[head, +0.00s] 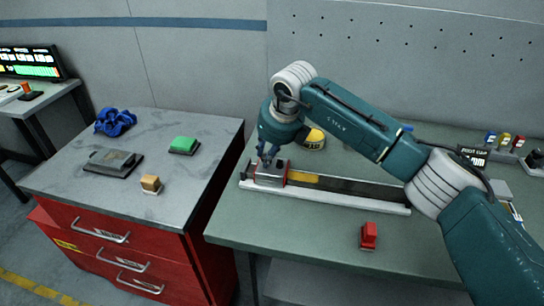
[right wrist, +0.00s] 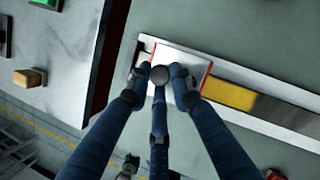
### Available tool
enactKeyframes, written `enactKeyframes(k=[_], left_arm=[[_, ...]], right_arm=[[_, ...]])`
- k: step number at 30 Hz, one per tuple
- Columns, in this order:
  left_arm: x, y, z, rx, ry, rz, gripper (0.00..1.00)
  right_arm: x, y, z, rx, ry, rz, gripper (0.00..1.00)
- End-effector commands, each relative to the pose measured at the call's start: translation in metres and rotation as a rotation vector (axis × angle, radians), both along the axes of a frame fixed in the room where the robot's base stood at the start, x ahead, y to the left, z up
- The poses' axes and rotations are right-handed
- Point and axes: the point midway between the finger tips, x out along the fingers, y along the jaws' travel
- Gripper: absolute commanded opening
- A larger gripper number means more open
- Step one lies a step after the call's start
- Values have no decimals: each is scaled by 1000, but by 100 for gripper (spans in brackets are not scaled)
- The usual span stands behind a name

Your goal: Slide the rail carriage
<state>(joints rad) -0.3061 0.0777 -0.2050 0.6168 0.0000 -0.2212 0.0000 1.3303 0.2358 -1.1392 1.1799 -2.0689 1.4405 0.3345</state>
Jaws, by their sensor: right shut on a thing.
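The rail carriage (head: 271,173) is a grey block with red edges, near the left end of a long pale rail (head: 355,203) with a dark track. A yellow band (head: 303,178) lies on the track just right of the carriage. My right gripper (head: 267,160) comes down from above onto the carriage and is shut on it. In the right wrist view the fingers (right wrist: 168,78) close around a dark round knob (right wrist: 159,75) on top of the carriage (right wrist: 183,62). The yellow band (right wrist: 229,91) shows there too. My left gripper is not in view.
A red block (head: 368,235) stands in front of the rail. A yellow and black roll (head: 314,138) sits behind it. On the red cabinet's top (head: 62,172) at left are a blue part (head: 115,122), a green block (head: 184,145), a grey device (head: 113,162) and a tan block (head: 151,184).

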Motion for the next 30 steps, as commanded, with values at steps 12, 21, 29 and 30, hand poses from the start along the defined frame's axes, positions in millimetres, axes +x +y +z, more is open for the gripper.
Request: enactKeyframes(k=[12, 21, 29, 30], left_arm=[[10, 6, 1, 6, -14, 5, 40], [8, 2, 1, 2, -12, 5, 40], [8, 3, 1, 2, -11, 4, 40], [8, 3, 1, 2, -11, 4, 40]], right_arm=[[-1, 0, -1, -1, 3, 1, 40], [-1, -2, 3, -1, 2, 1, 40], [-15, -10, 44, -1, -2, 0, 40], [-18, -11, 52, -2, -3, 1, 40]])
